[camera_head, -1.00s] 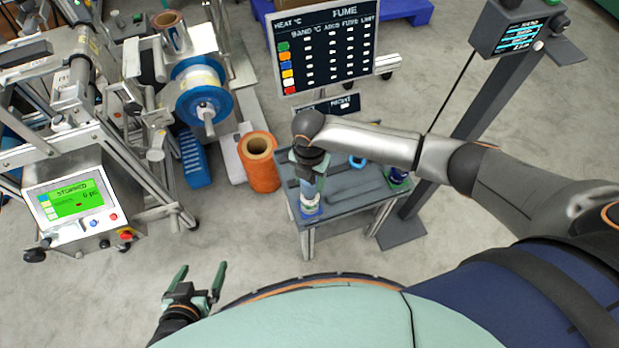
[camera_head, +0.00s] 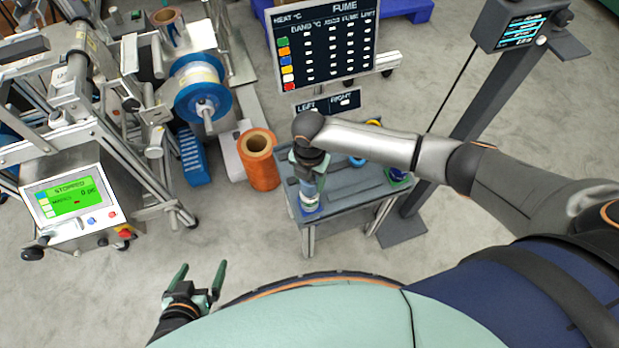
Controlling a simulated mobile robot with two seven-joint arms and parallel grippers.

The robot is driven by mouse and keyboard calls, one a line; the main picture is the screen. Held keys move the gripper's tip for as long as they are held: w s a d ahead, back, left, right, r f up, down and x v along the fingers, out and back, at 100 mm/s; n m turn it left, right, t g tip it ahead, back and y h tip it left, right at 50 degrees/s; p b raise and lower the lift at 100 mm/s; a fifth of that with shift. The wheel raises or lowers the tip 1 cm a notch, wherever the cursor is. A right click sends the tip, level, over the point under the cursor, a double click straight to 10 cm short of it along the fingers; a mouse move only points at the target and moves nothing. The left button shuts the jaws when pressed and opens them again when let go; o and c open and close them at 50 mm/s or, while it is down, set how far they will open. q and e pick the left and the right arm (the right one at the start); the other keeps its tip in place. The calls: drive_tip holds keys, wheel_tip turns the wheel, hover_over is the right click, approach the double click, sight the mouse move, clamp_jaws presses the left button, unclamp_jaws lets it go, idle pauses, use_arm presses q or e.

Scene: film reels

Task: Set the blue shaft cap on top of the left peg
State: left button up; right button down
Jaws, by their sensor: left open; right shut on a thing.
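My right gripper (camera_head: 309,186) points down over the left front part of the small grey table (camera_head: 345,194). It is shut on a small bluish thing that is mostly covered by the fingers; it may be the blue shaft cap, but I cannot tell for sure. A white and blue stack (camera_head: 310,203) shows right under the fingertips on the table's left side. The left peg is not clearly visible there, and I cannot tell whether the held thing touches the stack. My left gripper (camera_head: 200,283) is open and empty, low in the picture, well away from the table.
A sign with LEFT and RIGHT (camera_head: 327,104) stands behind. An orange roll (camera_head: 258,160) stands left of the table. Floor in front is clear.

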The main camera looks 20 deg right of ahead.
drive_tip(key=shift+f+b, duration=0.3)
drive_tip(key=shift+f, duration=0.35)
drive_tip(key=shift+f, duration=0.35)
idle(0.3)
drive_tip(key=shift+c, duration=0.6)
unclamp_jaws()
wheel_tip(320, 180, up, 13)
drive_tip(key=shift+f+p, duration=0.2)
drive_tip(key=shift+p, duration=0.6)
drive_tip(key=shift+s+f, duration=0.1)
drive_tip(key=shift+s, duration=0.05)
